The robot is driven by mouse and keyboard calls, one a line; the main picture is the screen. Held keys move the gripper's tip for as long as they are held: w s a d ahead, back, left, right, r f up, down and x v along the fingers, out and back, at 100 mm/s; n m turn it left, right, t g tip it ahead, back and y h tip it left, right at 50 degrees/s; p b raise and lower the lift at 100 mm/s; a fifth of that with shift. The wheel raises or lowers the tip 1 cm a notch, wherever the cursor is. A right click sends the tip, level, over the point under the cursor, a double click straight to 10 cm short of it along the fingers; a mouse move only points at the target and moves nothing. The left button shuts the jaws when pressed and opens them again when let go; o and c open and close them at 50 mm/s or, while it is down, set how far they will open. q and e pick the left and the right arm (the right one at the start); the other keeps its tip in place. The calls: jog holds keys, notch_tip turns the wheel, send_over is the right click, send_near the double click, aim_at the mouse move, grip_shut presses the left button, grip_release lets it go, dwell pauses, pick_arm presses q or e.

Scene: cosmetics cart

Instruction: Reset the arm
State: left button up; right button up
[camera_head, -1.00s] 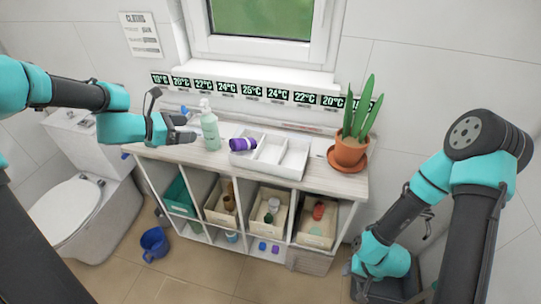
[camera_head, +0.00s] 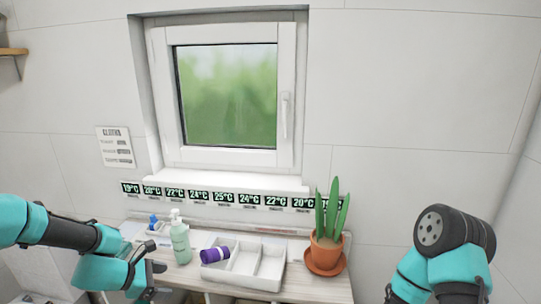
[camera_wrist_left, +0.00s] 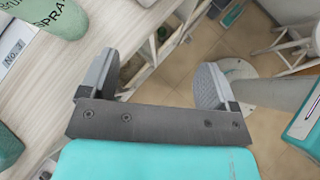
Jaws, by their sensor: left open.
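My left gripper (camera_head: 156,281) is at the lower left of the head view, in front of the cabinet top and left of the green spray bottle (camera_head: 180,243). In the left wrist view the left gripper (camera_wrist_left: 158,78) is open, with nothing between its fingers. The green bottle (camera_wrist_left: 62,14) shows at the upper left there, apart from the fingers. My right arm (camera_head: 440,265) comes in at the right of the head view; its gripper is out of frame.
A white divided tray (camera_head: 268,283) holds a purple container (camera_head: 214,254) lying on its side. A potted plant (camera_head: 324,256) stands at the right end of the cabinet. A window (camera_head: 228,97) and a row of temperature labels (camera_head: 223,197) are behind.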

pick_arm(q)
jog(key=s+d+f+m+g+y, duration=0.1)
jog(key=s+d+f+m, duration=0.2)
jog(key=s+f+m, duration=0.2)
jog(key=s+d+f+m+g+y, duration=0.2)
jog(key=s+f+m, duration=0.4)
jog(key=f+m, duration=0.3)
jog(key=s+d+f+m+g+y, duration=0.1)
jog(key=s+f+m, duration=0.5)
jog(key=f, duration=0.7)
jog(key=d+m+g, duration=0.1)
jog(key=d, duration=0.1)
jog(key=shift+s+d+f+y, duration=0.2)
jog(key=shift+d+f+y, duration=0.1)
jog(key=shift+d, duration=0.1)
